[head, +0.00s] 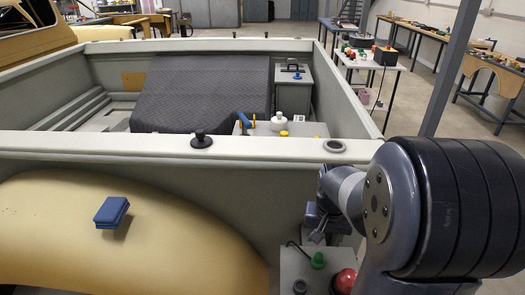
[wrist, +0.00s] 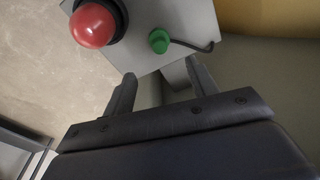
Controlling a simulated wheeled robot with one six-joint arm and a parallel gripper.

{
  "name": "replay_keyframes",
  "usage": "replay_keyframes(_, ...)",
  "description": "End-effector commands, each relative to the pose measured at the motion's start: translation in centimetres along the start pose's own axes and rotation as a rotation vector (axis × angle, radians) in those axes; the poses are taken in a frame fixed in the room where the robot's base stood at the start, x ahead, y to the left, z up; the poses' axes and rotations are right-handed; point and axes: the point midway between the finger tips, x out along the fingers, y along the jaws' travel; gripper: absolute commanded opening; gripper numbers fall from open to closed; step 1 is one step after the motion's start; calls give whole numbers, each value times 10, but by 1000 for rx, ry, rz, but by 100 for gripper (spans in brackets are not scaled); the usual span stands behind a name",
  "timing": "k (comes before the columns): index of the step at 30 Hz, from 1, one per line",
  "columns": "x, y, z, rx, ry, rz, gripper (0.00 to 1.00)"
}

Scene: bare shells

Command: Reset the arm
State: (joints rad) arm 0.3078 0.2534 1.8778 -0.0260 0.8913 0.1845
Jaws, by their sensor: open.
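My arm reaches in from the right of the head view, and my gripper (head: 317,232) hangs low beside the outer wall of the truck bed. In the wrist view my gripper (wrist: 161,70) has its two fingers spread apart with nothing between them. Beyond the fingertips is a grey box top with a red dome button (wrist: 95,23) and a green knob (wrist: 158,41). In the head view the red button (head: 345,280) and green knob (head: 317,260) sit just below my gripper.
The truck bed rim (head: 110,145) runs across the view, with a black knob (head: 201,140) on it. A blue block (head: 111,212) is on the tan fender (head: 60,240). A grey post (head: 452,65) stands behind my arm.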

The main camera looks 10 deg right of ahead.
Motion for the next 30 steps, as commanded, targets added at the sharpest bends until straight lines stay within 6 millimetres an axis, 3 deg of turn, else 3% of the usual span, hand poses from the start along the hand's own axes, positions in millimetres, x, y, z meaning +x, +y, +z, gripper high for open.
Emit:
replay_keyframes(19, 112, 0, 2, 1, -4, 1, 55)
replay_keyframes(24, 95, 0, -2, 1, 3, 0, 55)
replay_keyframes(30, 89, 0, -2, 0, 1, 0, 55)
